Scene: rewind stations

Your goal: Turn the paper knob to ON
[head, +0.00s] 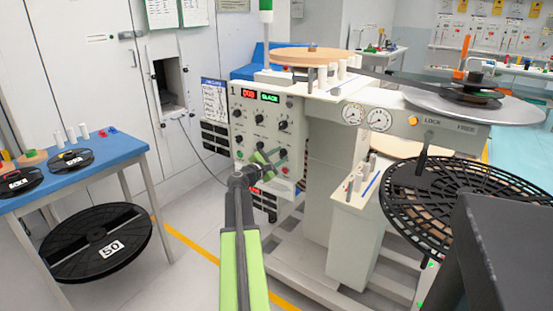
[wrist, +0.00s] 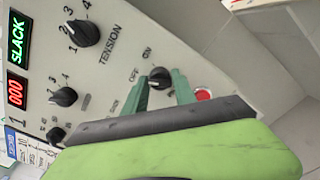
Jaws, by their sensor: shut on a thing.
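The paper knob (wrist: 160,76) is a small black knob on the pale control panel (head: 244,118), with OFF and ON printed beside it in the wrist view. My gripper (wrist: 161,88) has its green fingers on either side of this knob and is shut on it. The fingers hide part of the print around it, and I cannot tell exactly where its pointer stands. In the head view my gripper (head: 266,164) is at the lower part of the panel, and the knob is hidden there.
A red button (wrist: 202,94) sits just right of the fingers. The TENSION knob (wrist: 83,33) and other black knobs are on the same panel, beside a lit SLACK display (wrist: 17,40). A blue table (head: 100,165) with reels stands at the left; open floor lies between.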

